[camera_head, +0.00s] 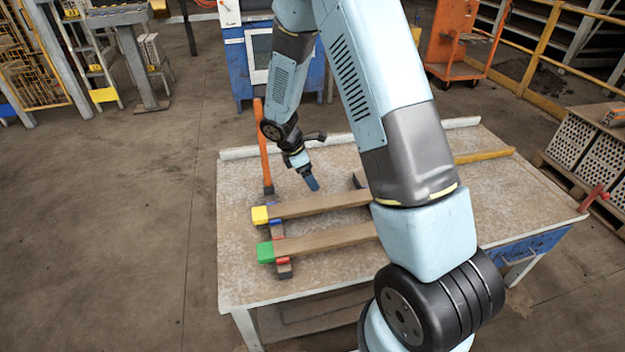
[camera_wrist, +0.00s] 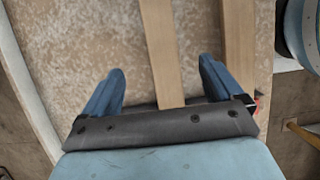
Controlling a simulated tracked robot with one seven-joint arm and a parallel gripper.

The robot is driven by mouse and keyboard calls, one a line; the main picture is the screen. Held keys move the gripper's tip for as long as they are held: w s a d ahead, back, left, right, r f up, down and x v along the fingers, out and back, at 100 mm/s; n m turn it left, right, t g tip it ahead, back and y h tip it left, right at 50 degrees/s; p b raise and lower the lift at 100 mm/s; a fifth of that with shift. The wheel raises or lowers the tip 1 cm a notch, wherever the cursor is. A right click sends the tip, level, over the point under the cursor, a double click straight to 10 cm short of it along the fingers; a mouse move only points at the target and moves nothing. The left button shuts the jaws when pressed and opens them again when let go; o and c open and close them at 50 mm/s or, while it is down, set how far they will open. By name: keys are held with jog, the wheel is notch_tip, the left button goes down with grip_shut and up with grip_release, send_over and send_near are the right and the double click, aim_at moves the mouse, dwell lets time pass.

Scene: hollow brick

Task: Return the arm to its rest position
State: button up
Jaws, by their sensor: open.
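My arm reaches over the worktable (camera_head: 330,280) in the head view. My gripper (camera_head: 312,184) hangs above the table, a little behind the wooden bars, and holds nothing. In the wrist view my gripper (camera_wrist: 158,85) shows two blue fingers set wide apart. One wooden bar (camera_wrist: 160,45) shows between the fingers in that view, and a second one (camera_wrist: 237,40) lies to the right. In the head view the rear bar (camera_head: 320,204) has a yellow end, and the front bar (camera_head: 325,240) has a green end. My arm hides their right ends.
A hammer-like tool with an orange handle (camera_head: 262,145) stands at the table's back left. A yellowish bar (camera_head: 485,155) lies at the right rear. A blue machine (camera_head: 245,55) is behind the table. Hollow bricks (camera_head: 605,160) sit on a pallet at the right.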

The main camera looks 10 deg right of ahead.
jog(key=shift+r, duration=0.1)
dwell(0.4)
jog(key=s+d+r+m+t+y, duration=0.1)
jog(key=s+d+r+m, duration=0.15)
jog(key=r, duration=0.55)
jog(key=s+d+r+m, duration=0.1)
jog(key=s+r+m, duration=0.3)
jog(key=r, duration=0.4)
jog(key=s+d+r+m+t+y, duration=0.1)
jog(key=s+d+r+m, duration=0.15)
jog(key=r, duration=0.65)
jog(key=s+r+m+t+y, duration=0.1)
jog(key=s+r+m, duration=0.3)
jog(key=s, duration=0.6)
jog(key=s+r+m+t+y, duration=0.1)
jog(key=s+r+m, duration=0.4)
jog(key=s, duration=0.5)
jog(key=shift+r+t+y, duration=0.3)
jog(key=shift+r+t, duration=0.5)
jog(key=shift+r, duration=0.55)
